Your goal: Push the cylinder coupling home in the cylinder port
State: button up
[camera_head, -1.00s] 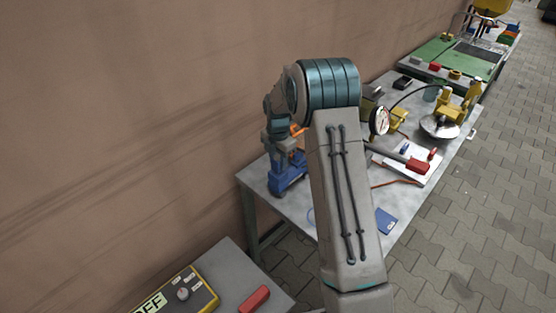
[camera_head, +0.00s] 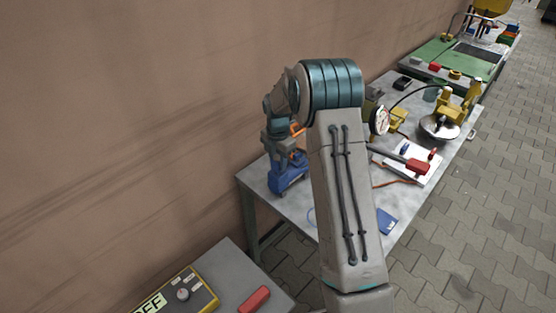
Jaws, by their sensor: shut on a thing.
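My gripper (camera_head: 284,150) is small in the view, at the left end of the grey table, just above a blue device (camera_head: 288,177). It is shut, and the cylinder coupling it holds is hidden behind the fingers or too small to make out. An orange part (camera_head: 298,130) shows beside the gripper. The blue device stands upright on the table. The cylinder port cannot be made out, so I cannot tell whether the coupling touches it. My own arm covers the middle of the table.
The grey table (camera_head: 268,196) also carries a dial gauge (camera_head: 381,120), a red-ended handle (camera_head: 417,166), a white tray (camera_head: 428,172), a blue card (camera_head: 386,221) and a yellow fixture (camera_head: 458,106). A wall (camera_head: 120,120) runs close on the left. A yellow control box (camera_head: 190,291) is in front.

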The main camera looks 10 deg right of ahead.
jog(key=shift+f+b, duration=0.4)
jog(key=shift+f, duration=0.2)
jog(key=o, duration=1)
notch_tip(320, 180, up, 14)
jog(key=shift+f+b, duration=0.1)
jog(key=shift+b, duration=0.8)
